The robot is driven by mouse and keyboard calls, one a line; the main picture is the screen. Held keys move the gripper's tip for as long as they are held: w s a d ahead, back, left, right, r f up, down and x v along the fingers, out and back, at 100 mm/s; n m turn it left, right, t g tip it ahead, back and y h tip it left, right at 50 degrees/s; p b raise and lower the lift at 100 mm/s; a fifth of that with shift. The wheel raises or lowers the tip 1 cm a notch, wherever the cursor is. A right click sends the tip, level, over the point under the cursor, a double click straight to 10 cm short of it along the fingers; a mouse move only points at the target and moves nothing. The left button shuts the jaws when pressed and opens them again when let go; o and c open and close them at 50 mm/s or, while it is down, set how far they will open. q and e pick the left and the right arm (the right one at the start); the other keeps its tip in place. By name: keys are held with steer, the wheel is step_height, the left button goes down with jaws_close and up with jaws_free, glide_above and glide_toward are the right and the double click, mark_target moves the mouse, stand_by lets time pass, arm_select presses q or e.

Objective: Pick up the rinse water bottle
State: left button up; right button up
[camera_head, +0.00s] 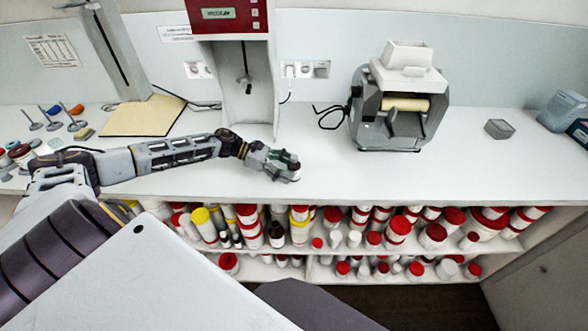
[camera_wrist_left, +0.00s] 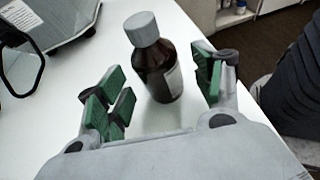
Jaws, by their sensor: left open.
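A dark brown bottle (camera_wrist_left: 160,75) with a grey screw cap and a pale label stands upright on the white counter in the left wrist view. My left gripper (camera_wrist_left: 159,90) is open, with its green-padded fingers on either side of the bottle. Gaps show between the pads and the bottle, and nothing is held. In the head view my left gripper (camera_head: 285,166) is low over the front part of the counter; I cannot clearly make out the bottle there. My right gripper is not in view.
A grey milling machine (camera_head: 385,105) stands to the right, and a tall red-and-white device (camera_head: 240,85) behind the gripper. A shelf of red-capped containers (camera_head: 395,235) lies below the counter edge. The counter (camera_head: 480,170) is clear at front right.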

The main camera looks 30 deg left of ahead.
arm_select(q)
steer(key=shift+x, duration=1.4)
steer(key=c, duration=1.1)
steer(key=shift+c, duration=0.2)
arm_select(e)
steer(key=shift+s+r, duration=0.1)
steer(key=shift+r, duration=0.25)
arm_select(q)
steer(key=shift+r, duration=0.15)
